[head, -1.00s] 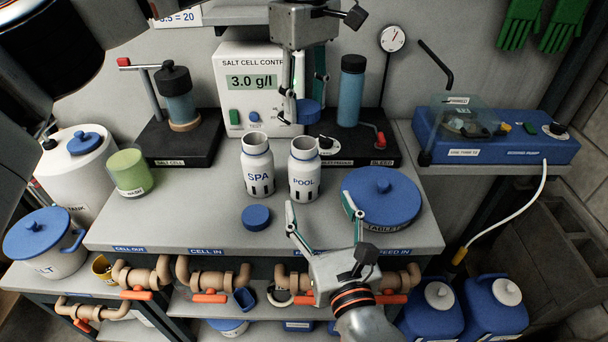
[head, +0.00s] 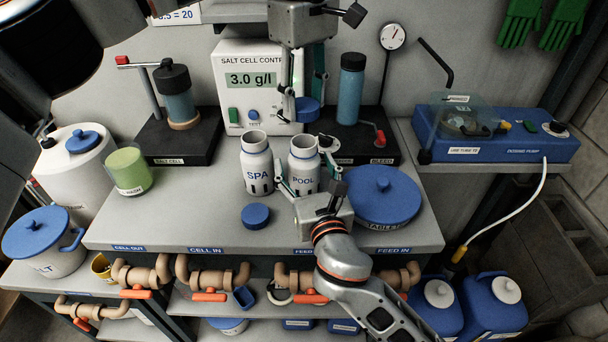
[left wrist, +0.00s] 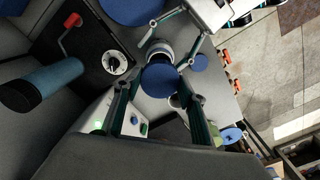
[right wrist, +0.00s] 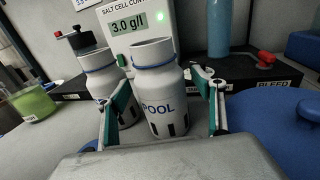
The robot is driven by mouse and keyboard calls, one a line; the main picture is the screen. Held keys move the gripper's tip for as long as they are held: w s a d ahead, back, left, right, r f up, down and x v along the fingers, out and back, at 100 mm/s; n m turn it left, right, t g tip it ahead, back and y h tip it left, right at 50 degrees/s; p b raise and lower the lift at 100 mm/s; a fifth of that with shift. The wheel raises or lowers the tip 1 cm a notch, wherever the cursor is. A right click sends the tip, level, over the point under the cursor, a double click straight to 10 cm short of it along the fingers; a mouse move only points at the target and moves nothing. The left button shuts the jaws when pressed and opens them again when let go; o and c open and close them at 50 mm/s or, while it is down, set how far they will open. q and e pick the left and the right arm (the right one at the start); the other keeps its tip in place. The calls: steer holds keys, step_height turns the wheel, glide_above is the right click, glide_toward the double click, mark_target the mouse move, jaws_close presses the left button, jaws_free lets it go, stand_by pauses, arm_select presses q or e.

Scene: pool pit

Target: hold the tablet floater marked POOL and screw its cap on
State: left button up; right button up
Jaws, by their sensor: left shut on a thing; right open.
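The white floater marked POOL (head: 304,167) stands upright and open-topped on the bench. My right gripper (head: 308,185) is open, and its fingers stand on either side of the POOL floater. In the right wrist view the POOL floater (right wrist: 157,90) is between the spread fingertips, with no clear contact. My left gripper (head: 304,108) is shut on a blue cap (head: 308,110), held above and a little behind the POOL floater's mouth. The held cap (left wrist: 161,80) also shows in the left wrist view. A second blue cap (head: 256,216) lies on the bench.
The white SPA floater (head: 256,168) stands open close to the left of the POOL one. A large blue tablet lid (head: 382,196) is close on the right. The salt cell controller (head: 252,85) stands behind. The bench's front left is clear.

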mark_target(304, 122)
steer(key=shift+w, duration=0.1)
steer(key=shift+c, duration=0.4)
steer(key=c, duration=1.6)
arm_select(q)
steer(key=shift+f, duration=2.5)
steer(key=shift+f, duration=0.9)
steer(key=shift+f, duration=0.55)
arm_select(e)
jaws_close()
arm_select(q)
steer(key=m, duration=0.9)
steer(key=shift+m, duration=0.4)
